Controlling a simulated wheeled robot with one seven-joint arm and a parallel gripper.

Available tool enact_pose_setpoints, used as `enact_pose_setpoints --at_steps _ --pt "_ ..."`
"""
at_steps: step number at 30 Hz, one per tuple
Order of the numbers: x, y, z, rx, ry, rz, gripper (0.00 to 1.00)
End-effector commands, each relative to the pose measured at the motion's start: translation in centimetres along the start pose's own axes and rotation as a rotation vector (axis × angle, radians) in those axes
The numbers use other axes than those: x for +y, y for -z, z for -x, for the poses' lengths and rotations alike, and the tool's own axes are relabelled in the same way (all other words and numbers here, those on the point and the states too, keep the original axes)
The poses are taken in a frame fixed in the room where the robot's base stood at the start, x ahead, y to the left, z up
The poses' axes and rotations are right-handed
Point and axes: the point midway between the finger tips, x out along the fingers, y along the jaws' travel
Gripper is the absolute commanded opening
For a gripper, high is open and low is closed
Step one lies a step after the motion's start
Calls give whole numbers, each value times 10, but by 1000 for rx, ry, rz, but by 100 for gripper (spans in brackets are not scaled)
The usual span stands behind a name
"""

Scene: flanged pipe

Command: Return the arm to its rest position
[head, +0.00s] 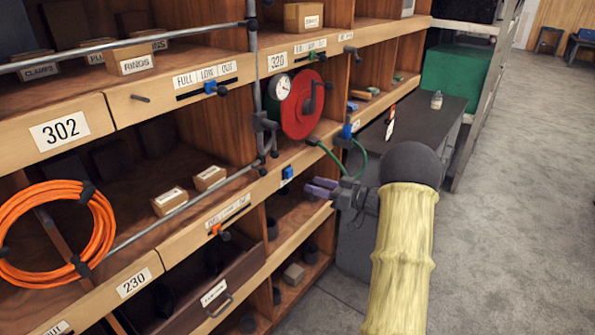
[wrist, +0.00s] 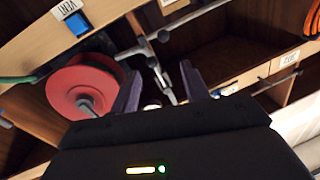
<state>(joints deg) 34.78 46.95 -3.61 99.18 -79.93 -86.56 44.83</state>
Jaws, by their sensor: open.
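My gripper (head: 322,191) is at the end of my yellow-sleeved arm, in front of the shelf unit in the head view. Its two purple fingers are apart with nothing seen between them. In the wrist view the gripper (wrist: 160,90) also shows its fingers spread. A red flanged disc (head: 303,105) with a crank handle is mounted on the shelf front, up and left of the gripper. The disc also shows at the left of the wrist view (wrist: 84,88). A round white gauge (head: 282,87) sits beside it. The gripper looks apart from the disc.
A grey vertical pipe (head: 252,60) and rails run along the shelf front. An orange hose coil (head: 100,235) hangs at left. A green hose (head: 328,155) curves near my gripper. A drawer (head: 215,290) stands partly open below. Grey floor (head: 510,220) is clear at right.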

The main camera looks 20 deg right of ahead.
Motion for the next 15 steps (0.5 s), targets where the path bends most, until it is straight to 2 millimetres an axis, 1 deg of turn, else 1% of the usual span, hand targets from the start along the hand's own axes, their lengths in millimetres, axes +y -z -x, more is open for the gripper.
enact_pose_setpoints --at_steps 5,8,11,15 --pt "0 1 -2 -3 -9 4 46" --pt "0 6 -11 -14 -53 22 46" --pt "-1 12 -25 -42 -147 54 46" --pt "-5 20 -43 -118 -331 91 46"
